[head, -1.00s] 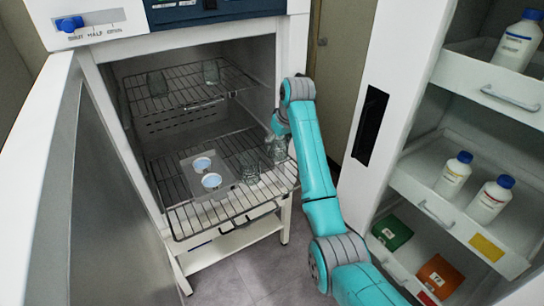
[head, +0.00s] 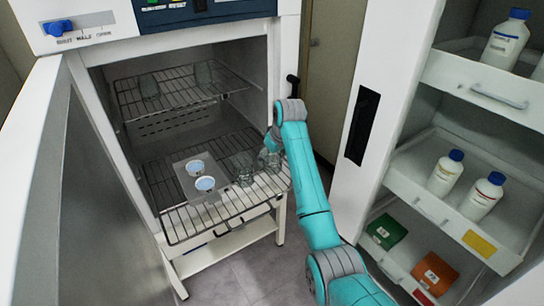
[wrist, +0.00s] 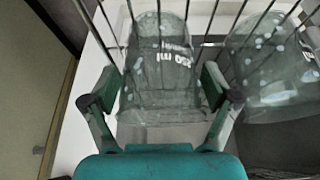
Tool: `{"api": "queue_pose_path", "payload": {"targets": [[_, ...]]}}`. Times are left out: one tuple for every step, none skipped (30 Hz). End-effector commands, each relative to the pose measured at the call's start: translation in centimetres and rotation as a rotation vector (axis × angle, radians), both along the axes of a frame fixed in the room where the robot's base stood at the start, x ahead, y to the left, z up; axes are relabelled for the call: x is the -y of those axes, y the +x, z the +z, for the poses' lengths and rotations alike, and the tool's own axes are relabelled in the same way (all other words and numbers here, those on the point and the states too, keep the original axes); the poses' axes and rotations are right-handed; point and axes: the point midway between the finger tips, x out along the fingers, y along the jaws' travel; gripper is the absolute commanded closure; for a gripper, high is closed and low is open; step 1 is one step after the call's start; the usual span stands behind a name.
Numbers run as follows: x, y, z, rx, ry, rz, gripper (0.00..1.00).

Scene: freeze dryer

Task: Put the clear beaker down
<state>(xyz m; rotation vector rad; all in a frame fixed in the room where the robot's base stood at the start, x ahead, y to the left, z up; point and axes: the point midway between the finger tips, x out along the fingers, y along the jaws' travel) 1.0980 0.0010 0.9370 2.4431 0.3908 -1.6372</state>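The clear beaker (head: 269,160) is at the right front of the lower wire rack in the freeze dryer. In the wrist view this clear beaker (wrist: 160,60), with white volume print, is between my fingers. The gripper (head: 272,146) is partly hidden in the head view. The beaker's base is at or close to the rack wires; contact is not clear. A second clear beaker (head: 243,170) stands just to its left; it is also close in the wrist view (wrist: 275,65).
On the lower rack (head: 195,222) a grey tray (head: 186,182) holds two round white-blue dishes. Glassware stands on the upper rack (head: 175,98). The open dryer door (head: 55,190) is at left. A cabinet with open drawers (head: 420,200) and bottles is at right.

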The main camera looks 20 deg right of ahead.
Motion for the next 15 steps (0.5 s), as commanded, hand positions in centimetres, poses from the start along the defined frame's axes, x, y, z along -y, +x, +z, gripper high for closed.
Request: {"api": "queue_pose_path", "payload": {"targets": [[0.0, 0.0, 0.0, 0.000, 0.000, 0.000, 0.09], [0.0, 0.0, 0.0, 0.000, 0.000, 0.000, 0.09], [0.0, 0.0, 0.0, 0.000, 0.000, 0.000, 0.09], [0.0, 0.0, 0.0, 0.000, 0.000, 0.000, 0.09], [0.0, 0.0, 0.0, 0.000, 0.000, 0.000, 0.09], [0.0, 0.0, 0.0, 0.000, 0.000, 0.000, 0.09], [0.0, 0.0, 0.0, 0.000, 0.000, 0.000, 0.09], [0.0, 0.0, 0.0, 0.000, 0.000, 0.000, 0.09], [0.0, 0.0, 0.1, 0.000, 0.000, 0.000, 0.09], [0.0, 0.0, 0.2, 0.001, 0.000, 0.000, 0.09], [0.0, 0.0, 0.4, 0.001, 0.000, 0.000, 0.09], [0.0, -0.1, 0.7, 0.002, 0.000, 0.000, 0.09], [0.1, -0.2, 0.9, 0.002, 0.000, 0.000, 0.09], [0.1, -0.3, 1.3, 0.002, 0.000, 0.000, 0.09], [0.2, -0.5, 1.8, 0.003, 0.000, 0.000, 0.09]]}}
